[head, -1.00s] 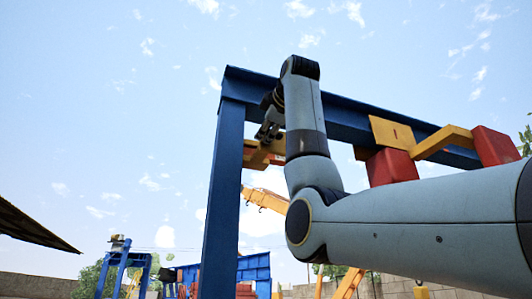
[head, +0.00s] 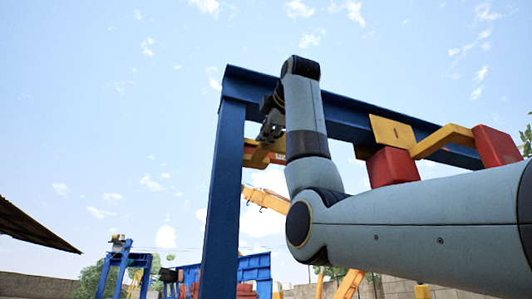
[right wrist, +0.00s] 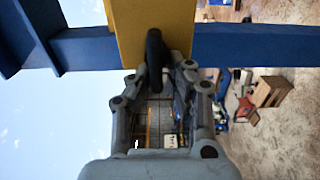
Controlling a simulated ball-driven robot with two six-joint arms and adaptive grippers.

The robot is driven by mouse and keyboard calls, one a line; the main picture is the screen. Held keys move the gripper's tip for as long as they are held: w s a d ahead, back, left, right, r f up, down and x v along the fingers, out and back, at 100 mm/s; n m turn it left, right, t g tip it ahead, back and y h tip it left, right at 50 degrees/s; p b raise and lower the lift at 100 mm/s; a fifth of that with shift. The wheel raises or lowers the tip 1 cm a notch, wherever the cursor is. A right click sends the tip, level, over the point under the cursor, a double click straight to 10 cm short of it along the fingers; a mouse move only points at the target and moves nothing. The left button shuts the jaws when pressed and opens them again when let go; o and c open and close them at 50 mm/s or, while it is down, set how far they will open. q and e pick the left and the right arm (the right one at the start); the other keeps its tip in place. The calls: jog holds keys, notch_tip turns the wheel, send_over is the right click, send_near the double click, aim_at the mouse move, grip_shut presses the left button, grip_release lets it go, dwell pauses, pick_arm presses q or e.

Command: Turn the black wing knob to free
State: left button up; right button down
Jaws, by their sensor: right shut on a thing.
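The black wing knob (right wrist: 154,55) stands out from a yellow plate (right wrist: 185,22) in the right wrist view. Its long side runs nearly up and down in that picture. My right gripper (right wrist: 158,76) is shut on the knob, with a finger at either side of its lower part. In the head view my right gripper (head: 271,131) is up at the yellow part (head: 257,155) under the blue beam, by the left post. The knob is too small and covered to make out there. My left gripper is not in view.
A blue frame has an upright post (head: 222,190) left of my arm and a top beam (head: 350,118) behind it. Red blocks (head: 392,167) and a yellow bracket (head: 445,141) sit along the beam at right. Open sky lies left of the post.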

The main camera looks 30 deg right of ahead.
jog(key=c, duration=1.4)
grip_release()
jog(key=shift+s+r, duration=0.1)
jog(key=shift+r, duration=0.25)
jog(key=shift+c, duration=0.2)
jog(key=shift+o, duration=0.4)
jog(key=shift+f, duration=0.1)
jog(key=shift+s, duration=0.1)
jog(key=v, duration=1.2)
jog(key=shift+f, duration=0.15)
